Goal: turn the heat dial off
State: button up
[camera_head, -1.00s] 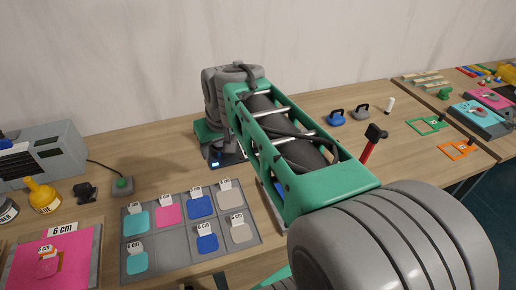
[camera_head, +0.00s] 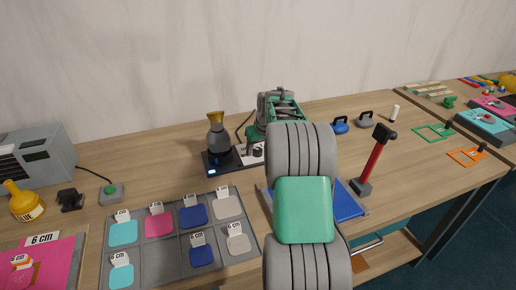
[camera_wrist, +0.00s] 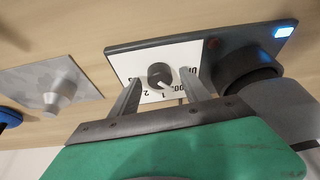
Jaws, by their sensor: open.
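The heat dial (camera_wrist: 160,75) is a round dark knob with a white pointer mark, on the white label panel (camera_wrist: 133,61) of a black heater base (camera_head: 212,167). In the wrist view the labels are upside down, and the pointer is toward the numbers at the bottom. The dial also shows small in the head view (camera_head: 257,152). My gripper (camera_wrist: 160,77) is open, with its fingers apart on the left and right of the dial. I cannot tell whether they touch it. A flask (camera_head: 219,135) with a tan top stands on the left of the base.
A lit blue display (camera_wrist: 283,32) is on the base's corner.

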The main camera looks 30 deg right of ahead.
jog(key=shift+c, duration=0.4)
grip_shut()
